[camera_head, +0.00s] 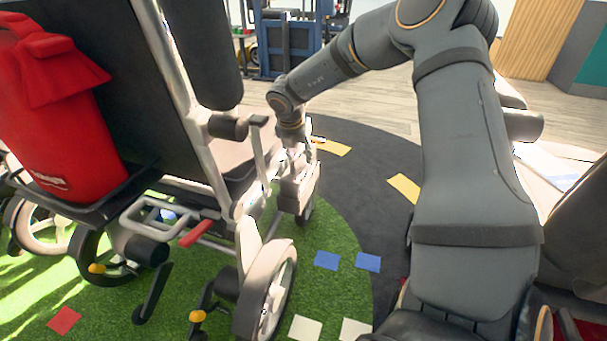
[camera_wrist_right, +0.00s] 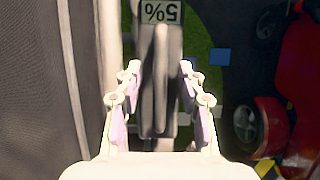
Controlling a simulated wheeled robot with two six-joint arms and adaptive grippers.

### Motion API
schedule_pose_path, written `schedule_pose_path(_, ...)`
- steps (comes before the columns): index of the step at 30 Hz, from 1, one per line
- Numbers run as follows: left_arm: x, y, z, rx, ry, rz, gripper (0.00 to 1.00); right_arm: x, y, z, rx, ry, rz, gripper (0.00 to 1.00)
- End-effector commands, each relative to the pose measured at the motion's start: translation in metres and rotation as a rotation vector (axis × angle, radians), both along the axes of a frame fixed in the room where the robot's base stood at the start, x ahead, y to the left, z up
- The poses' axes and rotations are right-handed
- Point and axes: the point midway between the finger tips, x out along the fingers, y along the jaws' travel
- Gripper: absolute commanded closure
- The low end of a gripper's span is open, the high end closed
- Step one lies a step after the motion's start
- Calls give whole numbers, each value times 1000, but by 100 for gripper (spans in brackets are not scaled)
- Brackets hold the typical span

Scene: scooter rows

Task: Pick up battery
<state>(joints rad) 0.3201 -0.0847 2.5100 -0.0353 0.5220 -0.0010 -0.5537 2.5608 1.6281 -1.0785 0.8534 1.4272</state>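The battery (camera_wrist_right: 175,45) is a dark grey block with a lighter raised handle (camera_wrist_right: 161,75) and a display reading 5%, seen upside down in the right wrist view. In the head view a pale box (camera_head: 298,188), which looks like the battery, sits low at the scooter's side. My right gripper (camera_wrist_right: 160,72) is over the battery, with one finger on each side of the handle. The fingers stand apart, with a gap to the handle. In the head view the right gripper (camera_head: 294,147) is small and points down at the box. My left gripper is not in view.
The scooter (camera_head: 265,285) has a dark seat back with a red bag (camera_head: 65,120) at the left. Green turf (camera_head: 335,285) carries coloured squares. Dark floor lies beyond it. A red vehicle (camera_wrist_right: 300,75) stands at the right in the wrist view.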

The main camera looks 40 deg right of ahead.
Motion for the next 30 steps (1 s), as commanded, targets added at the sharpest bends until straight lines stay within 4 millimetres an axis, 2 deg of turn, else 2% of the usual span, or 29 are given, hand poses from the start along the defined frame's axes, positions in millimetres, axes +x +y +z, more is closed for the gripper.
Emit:
schedule_pose_path(3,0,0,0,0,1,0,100,0,0,0,0,0,0,61)
schedule_pose_path(12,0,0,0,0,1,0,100,0,0,0,0,0,0,100)
schedule_pose_path(30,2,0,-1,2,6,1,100,1,-1,3,-3,-3,1,100)
